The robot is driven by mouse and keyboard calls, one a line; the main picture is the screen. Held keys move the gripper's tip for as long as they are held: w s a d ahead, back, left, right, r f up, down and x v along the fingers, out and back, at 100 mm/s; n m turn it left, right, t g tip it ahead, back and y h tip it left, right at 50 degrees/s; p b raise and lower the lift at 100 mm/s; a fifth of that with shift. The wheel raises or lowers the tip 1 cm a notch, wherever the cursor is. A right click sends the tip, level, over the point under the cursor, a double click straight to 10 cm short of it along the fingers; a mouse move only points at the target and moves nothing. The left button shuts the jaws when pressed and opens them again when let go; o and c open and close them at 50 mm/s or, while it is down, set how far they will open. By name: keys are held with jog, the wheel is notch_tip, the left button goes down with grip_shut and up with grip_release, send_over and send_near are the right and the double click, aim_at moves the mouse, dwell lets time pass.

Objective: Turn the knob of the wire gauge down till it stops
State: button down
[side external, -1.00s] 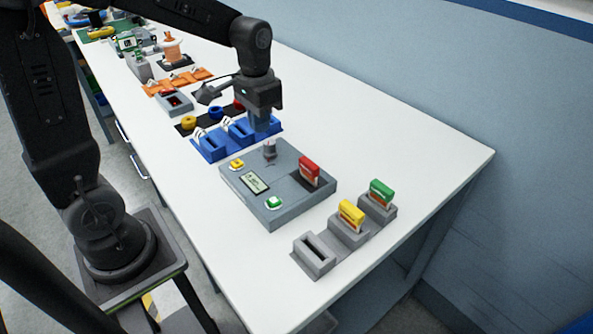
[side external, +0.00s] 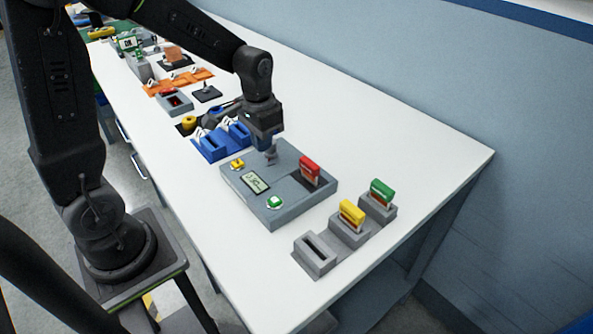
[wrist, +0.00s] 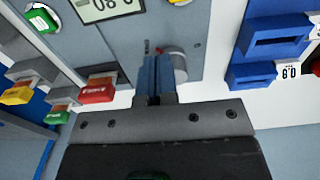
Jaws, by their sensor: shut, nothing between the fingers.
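The wire gauge looks to be the grey box (side external: 288,207) with a small display (side external: 255,183), a yellow button (side external: 237,164), a green button (side external: 275,202) and a red card (side external: 309,170) in a slot. The display (wrist: 108,7) is upside down and partly cut off in the wrist view. The knob (wrist: 179,66) is a pale cylinder with a red mark at the box's edge. My gripper (wrist: 154,68) is shut and empty, its fingertips right beside the knob; I cannot tell whether they touch. In the side view my gripper (side external: 269,150) is low over the knob end and partly hides it.
Grey holders stand at the front right, one empty (side external: 315,256), others with a yellow card (side external: 351,214) and a green card (side external: 381,191). A blue block row (side external: 212,147) stands close behind the box. The white tabletop to the right is clear.

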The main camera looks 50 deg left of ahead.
aim_at(256, 157)
jog(key=shift+w+a+f, duration=0.1)
jog(key=shift+a+f, duration=0.1)
jog(key=shift+f, duration=0.45)
jog(key=shift+a, duration=1.15)
dwell(0.4)
jog(key=shift+s+a, duration=0.1)
jog(key=shift+s, duration=0.15)
notch_tip(256, 157, up, 6)
jog(key=shift+r, duration=0.15)
dwell(0.5)
